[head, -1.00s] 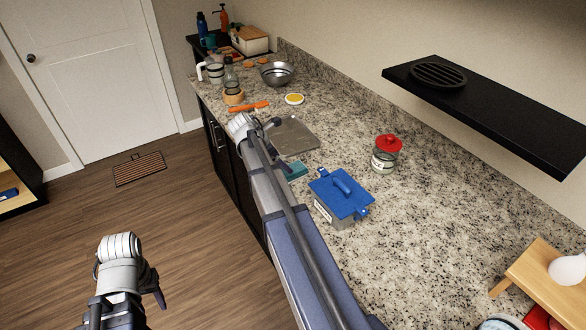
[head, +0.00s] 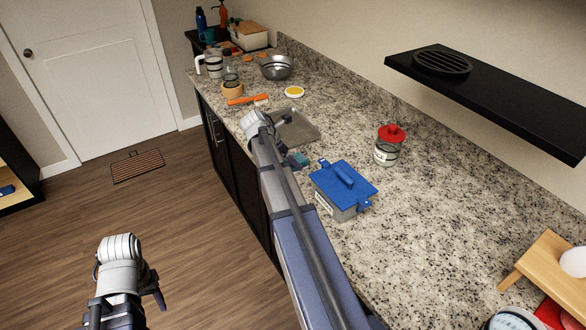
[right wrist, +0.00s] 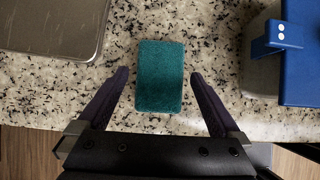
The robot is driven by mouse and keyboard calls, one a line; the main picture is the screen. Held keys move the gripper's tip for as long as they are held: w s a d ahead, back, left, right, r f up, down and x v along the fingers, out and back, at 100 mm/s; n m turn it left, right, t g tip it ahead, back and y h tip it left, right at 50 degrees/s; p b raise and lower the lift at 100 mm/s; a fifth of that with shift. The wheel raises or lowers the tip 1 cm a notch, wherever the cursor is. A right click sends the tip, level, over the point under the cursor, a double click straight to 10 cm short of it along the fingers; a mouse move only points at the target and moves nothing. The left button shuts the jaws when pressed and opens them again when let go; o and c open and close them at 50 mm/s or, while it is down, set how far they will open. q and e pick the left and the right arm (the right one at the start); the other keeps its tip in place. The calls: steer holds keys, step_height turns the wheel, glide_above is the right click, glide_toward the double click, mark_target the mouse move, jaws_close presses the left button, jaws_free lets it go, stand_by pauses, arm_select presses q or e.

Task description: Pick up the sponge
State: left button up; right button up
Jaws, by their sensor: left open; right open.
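The teal sponge (right wrist: 159,78) lies flat on the speckled counter in the right wrist view, near the counter's front edge. My right gripper (right wrist: 153,82) is open, with one finger on each side of the sponge and a gap on both sides. In the head view a small part of the sponge (head: 300,159) shows beside my right gripper (head: 284,155), whose arm hides the rest. My left gripper (head: 157,291) is over the floor at the lower left, away from the counter, and is empty.
A grey metal tray (head: 298,128) lies just beyond the sponge, and a blue-lidded box (head: 343,188) stands on its near side. A red-lidded jar (head: 387,150) stands farther back. An orange-handled brush (head: 243,100) lies past the tray. The counter's right middle is clear.

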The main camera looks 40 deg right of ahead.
steer(key=shift+b+x, duration=0.6)
steer(key=shift+x, duration=0.6)
steer(key=c, duration=1.2)
